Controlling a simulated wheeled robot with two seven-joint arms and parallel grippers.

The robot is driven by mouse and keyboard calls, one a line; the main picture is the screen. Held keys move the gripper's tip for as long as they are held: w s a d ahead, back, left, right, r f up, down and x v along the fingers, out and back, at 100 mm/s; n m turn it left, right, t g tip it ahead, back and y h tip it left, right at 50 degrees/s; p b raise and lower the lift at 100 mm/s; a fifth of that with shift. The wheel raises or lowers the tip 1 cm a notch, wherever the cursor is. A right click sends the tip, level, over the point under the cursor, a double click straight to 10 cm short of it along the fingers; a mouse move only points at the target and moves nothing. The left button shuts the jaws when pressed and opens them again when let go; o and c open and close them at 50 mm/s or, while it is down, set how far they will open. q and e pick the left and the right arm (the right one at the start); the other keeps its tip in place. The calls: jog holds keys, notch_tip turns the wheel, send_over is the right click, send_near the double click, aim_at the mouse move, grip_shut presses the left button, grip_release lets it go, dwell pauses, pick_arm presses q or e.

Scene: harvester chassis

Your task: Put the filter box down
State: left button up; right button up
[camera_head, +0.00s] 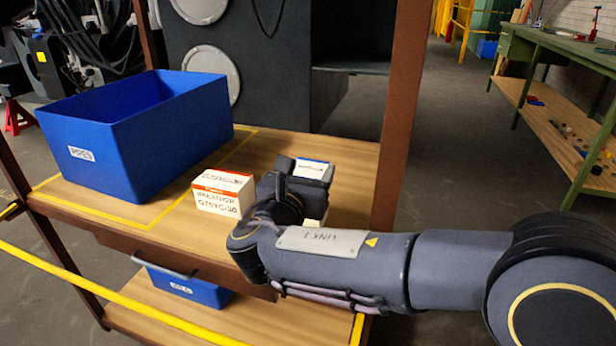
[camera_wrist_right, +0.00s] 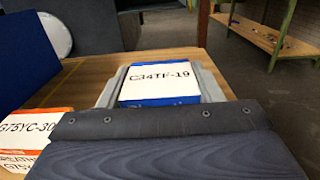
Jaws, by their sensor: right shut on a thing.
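A blue filter box with a white label reading C34TF-19 (camera_wrist_right: 158,83) sits between the two fingers of my right gripper (camera_wrist_right: 160,90). In the head view the top of this box (camera_head: 313,169) shows just past my right gripper (camera_head: 300,178), over the right part of the wooden shelf (camera_head: 345,160). My right gripper is shut on it. The arm hides the lower part of the box, so I cannot tell whether it touches the shelf. My left gripper is not in view.
A white and orange box (camera_head: 222,193), partly seen in the right wrist view (camera_wrist_right: 30,128), stands left of my gripper. A big blue bin (camera_head: 140,140) stands inside yellow tape on the left. A brown post (camera_head: 402,120) rises at the right. A smaller blue bin (camera_head: 188,288) is below.

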jog(key=o, duration=1.7)
jog(key=shift+r, duration=0.2)
jog(key=p+v, duration=0.2)
jog(key=v, duration=1)
jog(key=shift+p, duration=0.3)
jog(key=shift+f, duration=0.1)
